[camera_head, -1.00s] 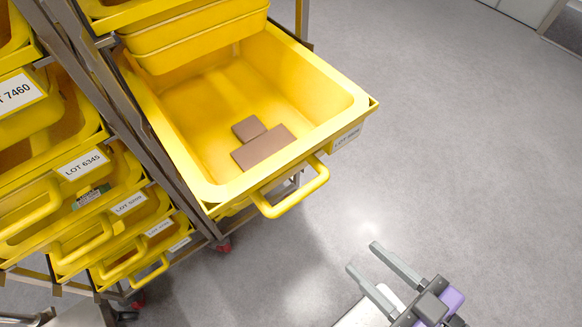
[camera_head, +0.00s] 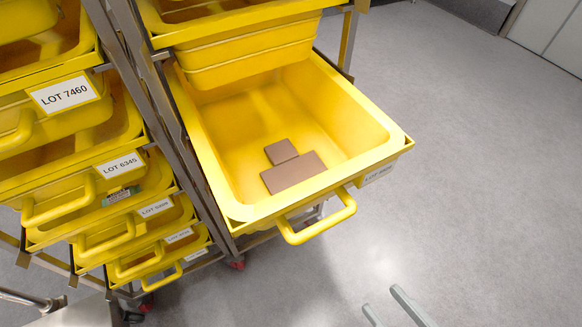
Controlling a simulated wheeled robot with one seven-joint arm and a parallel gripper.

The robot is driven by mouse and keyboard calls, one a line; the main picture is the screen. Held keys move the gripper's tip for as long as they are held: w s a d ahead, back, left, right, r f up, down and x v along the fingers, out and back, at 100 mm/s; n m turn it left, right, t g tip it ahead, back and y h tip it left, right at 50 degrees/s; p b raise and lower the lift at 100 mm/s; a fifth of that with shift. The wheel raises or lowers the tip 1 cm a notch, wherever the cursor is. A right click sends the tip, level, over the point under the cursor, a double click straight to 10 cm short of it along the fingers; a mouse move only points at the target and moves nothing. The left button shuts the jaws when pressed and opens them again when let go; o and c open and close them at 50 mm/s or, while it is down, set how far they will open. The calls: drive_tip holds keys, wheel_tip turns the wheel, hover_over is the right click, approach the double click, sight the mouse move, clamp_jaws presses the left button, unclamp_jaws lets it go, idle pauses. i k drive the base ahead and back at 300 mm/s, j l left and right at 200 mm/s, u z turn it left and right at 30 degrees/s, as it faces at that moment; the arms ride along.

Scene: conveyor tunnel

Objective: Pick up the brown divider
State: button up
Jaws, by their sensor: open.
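Two brown flat blocks lie on the floor of an open yellow bin (camera_head: 222,187). The larger one (camera_head: 294,173) is an oblong nearer the bin's front wall. The smaller one (camera_head: 281,151) is squarish and lies just behind it, touching or nearly so. I cannot tell which of them is the divider. My gripper (camera_head: 383,300) shows only its two grey fingers at the bottom edge of the picture. The fingers are apart with nothing between them. They are outside the bin, to the lower right of its handle (camera_head: 318,219). The rest of the gripper is out of frame.
The bin sticks out of a metal rack (camera_head: 178,132). Another yellow bin (camera_head: 250,62) sits above its rear part. Several labelled yellow bins with handles, such as LOT 7460 (camera_head: 64,93), fill the rack at left. Grey floor (camera_head: 480,190) at right is clear.

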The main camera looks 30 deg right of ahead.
sight(290, 169)
drive_tip(key=l+u, duration=0.4)
drive_tip(key=l, duration=0.2)
drive_tip(key=l+u, duration=0.35)
drive_tip(key=l, duration=0.25)
drive_tip(key=k+l+u, duration=0.15)
drive_tip(key=l+u, duration=0.25)
drive_tip(key=l, duration=0.15)
